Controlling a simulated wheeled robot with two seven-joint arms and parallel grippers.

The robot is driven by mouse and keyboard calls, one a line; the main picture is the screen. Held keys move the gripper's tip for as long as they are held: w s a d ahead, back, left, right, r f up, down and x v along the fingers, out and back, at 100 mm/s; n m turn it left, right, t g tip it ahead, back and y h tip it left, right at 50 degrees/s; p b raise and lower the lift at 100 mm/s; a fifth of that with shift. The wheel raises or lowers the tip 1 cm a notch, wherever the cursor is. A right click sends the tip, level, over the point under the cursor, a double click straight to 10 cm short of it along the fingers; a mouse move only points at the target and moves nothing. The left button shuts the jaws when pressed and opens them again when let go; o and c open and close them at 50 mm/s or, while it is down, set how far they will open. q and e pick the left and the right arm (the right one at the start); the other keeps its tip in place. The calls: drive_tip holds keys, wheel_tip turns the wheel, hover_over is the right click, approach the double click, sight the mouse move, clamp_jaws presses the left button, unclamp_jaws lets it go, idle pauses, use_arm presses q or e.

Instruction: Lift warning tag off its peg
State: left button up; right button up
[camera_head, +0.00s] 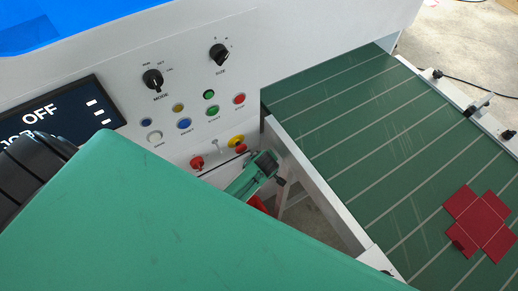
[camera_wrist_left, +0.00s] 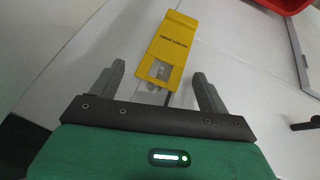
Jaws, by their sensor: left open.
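The warning tag is a yellow plate (camera_wrist_left: 172,38) with dark print in the left wrist view. It has a pale opening at its near end, with a small grey piece showing there, perhaps the peg. My left gripper (camera_wrist_left: 159,72) is open. Its two grey fingers stand on either side of the tag's near end, with gaps on both sides and no contact visible. In the head view my green left arm covers the lower left, and I cannot make out the tag there. My right gripper is in neither view.
The white machine panel (camera_head: 120,60) carries knobs, coloured buttons and a screen (camera_head: 62,113) reading OFF. A green striped conveyor (camera_head: 335,100) lies right, bearing a flat red box blank (camera_head: 482,222). A red container (camera_wrist_left: 285,4) shows at the wrist view's top right.

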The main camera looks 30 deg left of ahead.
use_arm(q)
drive_tip(key=shift+c, duration=1.3)
drive_tip(key=c, duration=1)
drive_tip(key=shift+c, duration=0.2)
drive_tip(key=shift+r, duration=0.15)
